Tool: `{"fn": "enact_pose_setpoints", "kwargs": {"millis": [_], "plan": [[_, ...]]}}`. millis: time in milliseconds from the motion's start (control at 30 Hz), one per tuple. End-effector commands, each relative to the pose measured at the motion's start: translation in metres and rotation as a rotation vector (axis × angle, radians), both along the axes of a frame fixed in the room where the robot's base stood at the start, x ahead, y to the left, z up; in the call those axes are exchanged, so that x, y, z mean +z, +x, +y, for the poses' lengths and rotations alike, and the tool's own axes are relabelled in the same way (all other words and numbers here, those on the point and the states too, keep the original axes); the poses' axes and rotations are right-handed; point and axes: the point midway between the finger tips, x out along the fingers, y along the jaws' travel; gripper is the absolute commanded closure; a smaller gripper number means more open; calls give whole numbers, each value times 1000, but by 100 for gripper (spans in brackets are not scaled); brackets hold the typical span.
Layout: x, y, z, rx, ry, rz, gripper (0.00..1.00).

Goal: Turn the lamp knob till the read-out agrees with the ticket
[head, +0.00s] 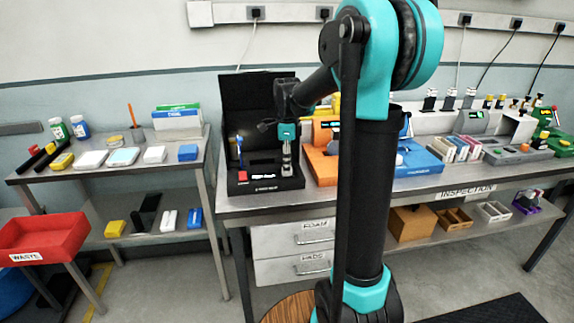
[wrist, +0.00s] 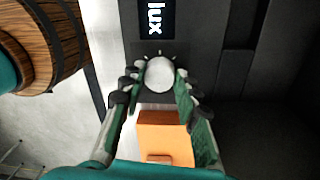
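A round white knob (wrist: 160,75) sits on a dark panel with tick marks around it in the wrist view. My gripper (wrist: 160,82) has one finger on each side of the knob, very close to it; whether both pads touch it I cannot tell. A dark read-out (wrist: 156,18) just beyond shows "lux" sideways; its number is out of frame. In the head view my gripper (head: 287,160) points down over the front right of an open black booth (head: 262,187). The booth's lit read-out (head: 264,177) is too small to read. I cannot make out a ticket.
A red block (head: 242,177) and a blue upright stick (head: 239,147) are in the booth, left of my gripper. An orange module (head: 322,168) stands close on the right. In the wrist view an orange block (wrist: 162,130) shows between my fingers. A side shelf (head: 100,172) stands left.

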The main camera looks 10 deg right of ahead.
Motion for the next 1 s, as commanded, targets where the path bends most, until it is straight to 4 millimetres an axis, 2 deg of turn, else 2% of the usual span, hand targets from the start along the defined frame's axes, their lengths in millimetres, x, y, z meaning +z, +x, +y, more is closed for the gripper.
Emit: {"fn": "enact_pose_setpoints", "kwargs": {"millis": [33, 167, 433, 567, 667, 1000], "plan": [[0, 1, 0, 0, 0, -1, 63], [0, 0, 0, 0, 0, -1, 48], [0, 0, 0, 1, 0, 0, 48], [8, 1, 0, 0, 0, 0, 48], [22, 1, 0, 0, 0, 0, 48], [89, 5, -1, 0, 0, 0, 48]]}}
